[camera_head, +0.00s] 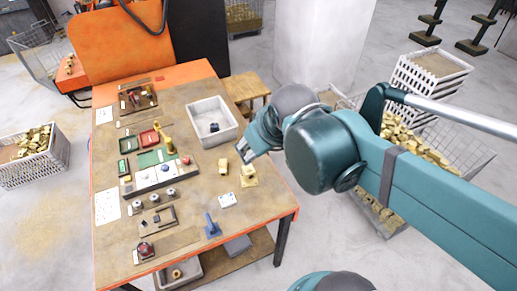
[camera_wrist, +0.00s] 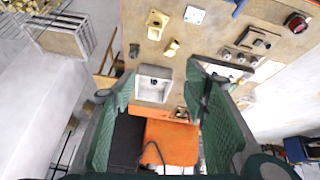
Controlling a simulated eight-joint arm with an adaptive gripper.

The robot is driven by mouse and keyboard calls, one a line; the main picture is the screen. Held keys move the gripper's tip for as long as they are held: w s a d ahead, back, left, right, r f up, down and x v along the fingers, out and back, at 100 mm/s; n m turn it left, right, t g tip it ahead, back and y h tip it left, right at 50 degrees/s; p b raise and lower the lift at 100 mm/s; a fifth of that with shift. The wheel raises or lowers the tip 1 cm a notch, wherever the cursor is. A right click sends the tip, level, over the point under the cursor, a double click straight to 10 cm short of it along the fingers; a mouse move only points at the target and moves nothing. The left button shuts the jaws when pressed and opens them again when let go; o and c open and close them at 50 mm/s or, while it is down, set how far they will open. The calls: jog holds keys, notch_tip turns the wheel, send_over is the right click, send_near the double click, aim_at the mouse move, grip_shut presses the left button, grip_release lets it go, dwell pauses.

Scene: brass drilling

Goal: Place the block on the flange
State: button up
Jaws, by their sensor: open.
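Two brass-yellow pieces stand on the bench top, close together but apart. The smaller one (camera_head: 223,167) looks like the block; it also shows in the wrist view (camera_wrist: 172,48). The other, on a squarish base (camera_head: 249,180), looks like the flange and sits nearer the right edge; it shows at the top of the wrist view (camera_wrist: 157,22). They are too small to tell apart surely. My gripper (camera_head: 244,149) is open and empty, above the bench's right side, a little behind both pieces. In the wrist view its green-padded fingers (camera_wrist: 160,70) are spread wide.
A grey bin (camera_head: 230,130) with a dark item inside stands just behind the pieces. A white item (camera_head: 228,200) and a blue tool (camera_head: 212,227) are in front. Trays and small parts fill the bench's left side. The front right corner is clear.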

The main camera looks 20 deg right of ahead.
jog(key=shift+s+a+r+m+t, duration=0.1)
jog(key=shift+s+r+m+t, duration=0.15)
jog(key=shift+s+m, duration=0.25)
jog(key=shift+s+a+r+m+t, duration=0.1)
jog(key=shift+s+r+m+t, duration=0.15)
jog(key=shift+s+m, duration=0.25)
jog(key=shift+f, duration=0.15)
notch_tip(320, 180, down, 8)
jog(key=b, duration=0.8)
jog(key=shift+f, duration=0.15)
dwell(0.5)
